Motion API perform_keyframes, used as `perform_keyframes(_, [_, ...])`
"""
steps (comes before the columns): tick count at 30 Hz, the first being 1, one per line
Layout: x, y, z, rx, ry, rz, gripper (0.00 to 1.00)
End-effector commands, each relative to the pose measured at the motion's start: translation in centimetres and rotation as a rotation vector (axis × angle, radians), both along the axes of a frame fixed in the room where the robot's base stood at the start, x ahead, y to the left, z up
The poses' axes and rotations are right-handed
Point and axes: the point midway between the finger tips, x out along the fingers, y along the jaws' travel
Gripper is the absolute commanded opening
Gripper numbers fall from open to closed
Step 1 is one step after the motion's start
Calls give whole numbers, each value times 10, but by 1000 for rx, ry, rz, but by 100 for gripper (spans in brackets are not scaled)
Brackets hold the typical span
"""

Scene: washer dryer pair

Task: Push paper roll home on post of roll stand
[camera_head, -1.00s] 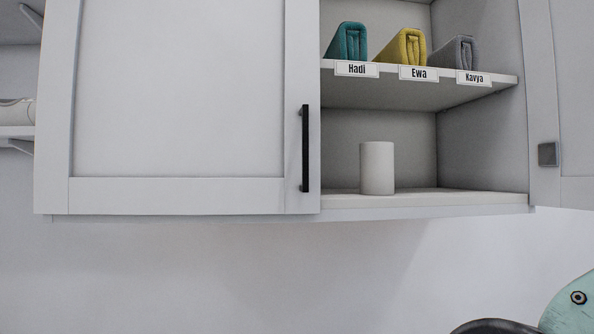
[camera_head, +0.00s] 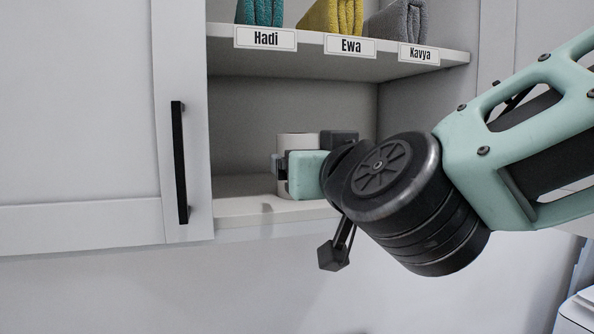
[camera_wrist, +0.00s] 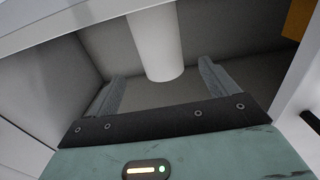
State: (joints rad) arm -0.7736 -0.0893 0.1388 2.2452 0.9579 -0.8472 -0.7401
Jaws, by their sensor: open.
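The white paper roll (camera_head: 297,141) stands upright on the floor of the open cabinet, partly hidden behind my gripper (camera_head: 308,160). In the wrist view the roll (camera_wrist: 155,45) shows as a plain pale cylinder, running out of the top of the picture. My gripper (camera_wrist: 160,85) is open, its two grey fingers apart to the left and right of the roll's near end. I see no clear contact, and cannot tell how far the roll lies between the fingers. No post or roll stand can be made out in either view.
Above the roll, a shelf (camera_head: 300,50) bears teal (camera_head: 262,12), yellow (camera_head: 332,16) and grey (camera_head: 398,20) folded towels, over name labels. A cabinet door with a black handle (camera_head: 180,160) is at left. The cabinet floor left of the roll is clear.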

Motion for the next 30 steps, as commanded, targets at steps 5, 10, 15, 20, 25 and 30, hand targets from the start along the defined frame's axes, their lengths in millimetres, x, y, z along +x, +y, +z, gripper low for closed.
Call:
perform_keyframes(5, [28,7,-1,0,1,0,86])
perform_keyframes(10, [38,10,0,0,0,1,86])
perform_keyframes(15, [58,16,-3,0,1,1,86])
perform_keyframes(20, [79,21,-2,0,2,0,86])
perform_keyframes(25, [87,23,-1,0,0,1,86])
perform_keyframes(30, [87,23,-1,0,0,1,86])
